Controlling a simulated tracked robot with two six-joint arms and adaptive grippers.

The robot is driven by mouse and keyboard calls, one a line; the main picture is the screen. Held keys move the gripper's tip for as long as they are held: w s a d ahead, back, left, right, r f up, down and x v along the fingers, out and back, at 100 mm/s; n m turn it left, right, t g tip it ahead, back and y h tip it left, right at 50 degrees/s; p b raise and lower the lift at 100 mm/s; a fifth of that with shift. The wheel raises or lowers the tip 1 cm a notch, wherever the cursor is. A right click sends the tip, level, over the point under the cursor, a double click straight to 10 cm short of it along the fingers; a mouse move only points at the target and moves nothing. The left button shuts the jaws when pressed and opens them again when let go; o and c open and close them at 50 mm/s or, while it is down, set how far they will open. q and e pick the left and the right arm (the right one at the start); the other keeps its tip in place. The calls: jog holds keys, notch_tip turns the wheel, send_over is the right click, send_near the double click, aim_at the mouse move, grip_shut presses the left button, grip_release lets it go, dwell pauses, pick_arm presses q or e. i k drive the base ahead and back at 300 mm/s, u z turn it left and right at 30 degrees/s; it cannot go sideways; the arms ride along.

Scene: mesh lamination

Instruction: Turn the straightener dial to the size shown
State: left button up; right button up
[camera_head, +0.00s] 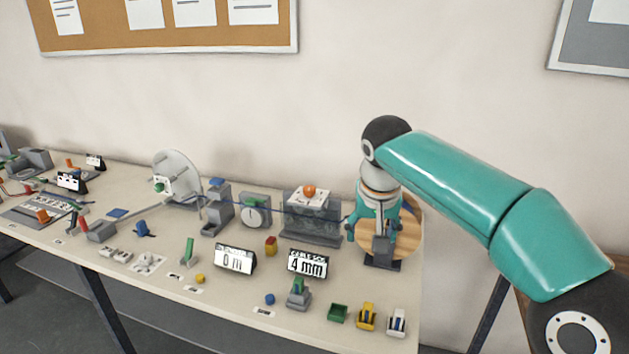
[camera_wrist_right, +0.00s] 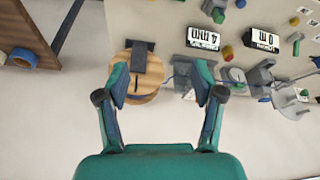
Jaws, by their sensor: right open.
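A sign (camera_head: 307,263) reading "4 mm" stands on the table and shows upside down in the wrist view (camera_wrist_right: 203,38). Behind it is a grey boxy device (camera_head: 312,228) with an orange-red knob (camera_head: 309,190) on a white plate. A grey block with a round white dial face (camera_head: 256,211) stands to its left. I cannot tell which of these is the straightener dial. My right gripper (camera_head: 378,232) is just right of the boxy device, in front of a wooden disc (camera_head: 405,238). In the wrist view the gripper (camera_wrist_right: 165,88) is open and empty. My left gripper is out of view.
A second sign (camera_head: 235,259) reads "0 m". A clear disc (camera_head: 176,178) stands at the back left. Small green, yellow and white holders (camera_head: 366,318) line the front right edge. The wooden disc and its dark stand crowd the right gripper. The wall is behind.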

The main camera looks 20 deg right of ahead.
aim_at(309, 191)
jog(key=u, duration=0.05)
jog(key=i, duration=1.3)
